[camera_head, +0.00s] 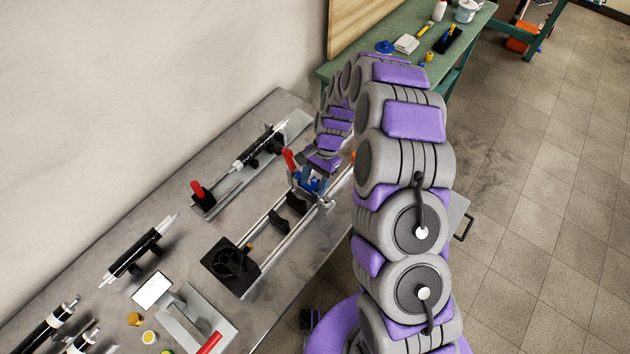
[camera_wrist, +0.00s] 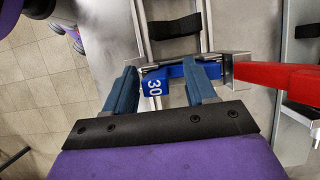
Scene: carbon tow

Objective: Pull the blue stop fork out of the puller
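The blue stop fork (camera_wrist: 154,87) carries a white "30" on its tag and sits at the end of the puller's rails in the wrist view. Its blue bar (camera_wrist: 174,72) runs right toward a metal block. The puller (camera_head: 285,222) with twin rails lies on the grey bench in the head view. My gripper (camera_wrist: 159,68) is open, with one blue-grey finger on each side of the tag. The right finger covers part of the bar. In the head view my gripper (camera_head: 312,183) is small at the puller's far end, and the fork is hard to separate from it.
A red handle (camera_wrist: 275,76) sticks out right of the fork, close to the right finger; it also shows in the head view (camera_head: 289,160). A second rail fixture (camera_head: 240,170) lies to the left. A black fan-like block (camera_head: 231,264) stands at the puller's near end.

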